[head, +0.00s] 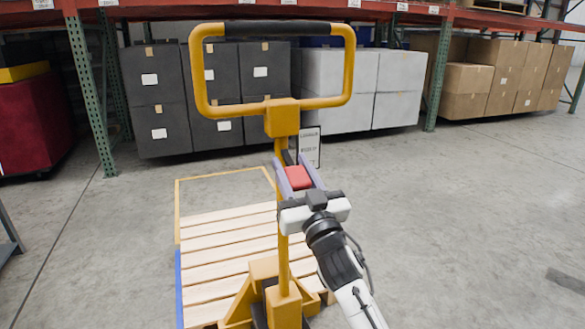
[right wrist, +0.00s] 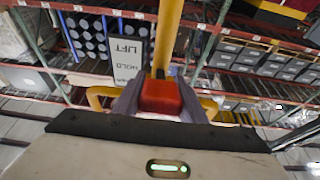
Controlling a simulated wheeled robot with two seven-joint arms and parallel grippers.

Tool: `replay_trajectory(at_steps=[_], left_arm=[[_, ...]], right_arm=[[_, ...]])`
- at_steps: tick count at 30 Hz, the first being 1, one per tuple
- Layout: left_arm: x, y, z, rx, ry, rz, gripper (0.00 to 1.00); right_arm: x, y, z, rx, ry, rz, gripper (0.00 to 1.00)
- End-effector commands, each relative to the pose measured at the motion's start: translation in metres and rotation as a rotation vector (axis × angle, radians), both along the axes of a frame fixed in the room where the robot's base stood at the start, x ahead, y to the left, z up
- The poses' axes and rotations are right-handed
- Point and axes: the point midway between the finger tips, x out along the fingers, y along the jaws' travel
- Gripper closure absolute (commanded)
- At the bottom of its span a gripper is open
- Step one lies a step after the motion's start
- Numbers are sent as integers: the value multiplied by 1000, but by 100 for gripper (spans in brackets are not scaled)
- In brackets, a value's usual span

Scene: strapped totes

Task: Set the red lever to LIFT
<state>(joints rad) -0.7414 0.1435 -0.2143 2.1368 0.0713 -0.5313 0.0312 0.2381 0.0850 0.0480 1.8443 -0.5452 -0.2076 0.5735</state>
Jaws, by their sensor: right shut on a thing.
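The red lever (head: 298,177) is on the yellow pallet-jack column (head: 282,150), below the handle loop. My right gripper (head: 290,162) is shut on it, with one pale purple finger on each side. In the right wrist view the red lever (right wrist: 160,97) sits between the fingers, in front of the yellow post (right wrist: 168,40). A label plate (head: 309,147) stands beside the column. In the right wrist view the label plate (right wrist: 128,50) shows LIFT and HOLD upside down. I cannot tell which mark the lever lines up with. My left gripper is not in view.
A yellow handle loop (head: 200,80) with a black grip rises above the column. A slatted wooden pallet (head: 215,240) lies behind the jack. Dark totes (head: 155,100), white totes (head: 400,90) and cardboard boxes (head: 465,92) stand under racking.

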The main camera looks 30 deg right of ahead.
Motion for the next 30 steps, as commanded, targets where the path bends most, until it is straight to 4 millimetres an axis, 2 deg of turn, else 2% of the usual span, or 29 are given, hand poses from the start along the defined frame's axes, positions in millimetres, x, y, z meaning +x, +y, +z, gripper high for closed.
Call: replay_trajectory(at_steps=[1, 16, 17, 19, 20, 30], left_arm=[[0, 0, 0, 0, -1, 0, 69], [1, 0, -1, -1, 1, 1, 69], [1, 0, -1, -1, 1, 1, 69], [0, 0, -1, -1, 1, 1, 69], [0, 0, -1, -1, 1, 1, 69], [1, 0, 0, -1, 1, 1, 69]], right_arm=[[1, 0, -6, 3, 14, -1, 100], [1, 0, -9, 3, 19, -1, 100], [1, 0, -9, 3, 19, -1, 59], [1, 0, -8, 3, 18, -1, 48], [1, 0, -8, 3, 16, -1, 44], [-2, 0, -5, 2, 8, -1, 44]])
